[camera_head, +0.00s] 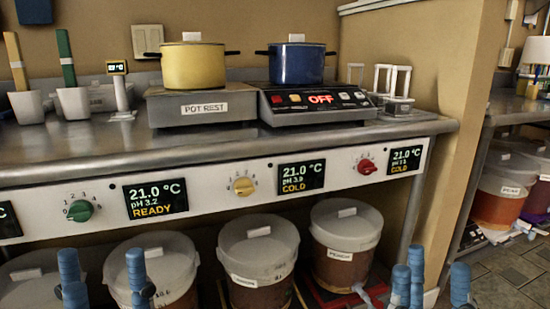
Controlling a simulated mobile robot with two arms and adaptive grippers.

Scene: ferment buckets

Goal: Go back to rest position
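My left gripper (103,268) shows at the bottom left edge as blue fingertips standing well apart, with nothing between them. My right gripper (435,272) shows at the bottom right edge, its blue fingertips also apart and empty. Both are low in the view, in front of the lidded buckets and touching nothing that I can see. The rest of both arms is out of view.
A steel counter (60,150) carries a yellow pot (193,68) on a pot rest (203,108) and a blue pot (296,64) on a burner reading OFF (318,106). Lidded buckets (258,262) stand below. A wall corner (437,75) is right; floor (505,290) shows beyond.

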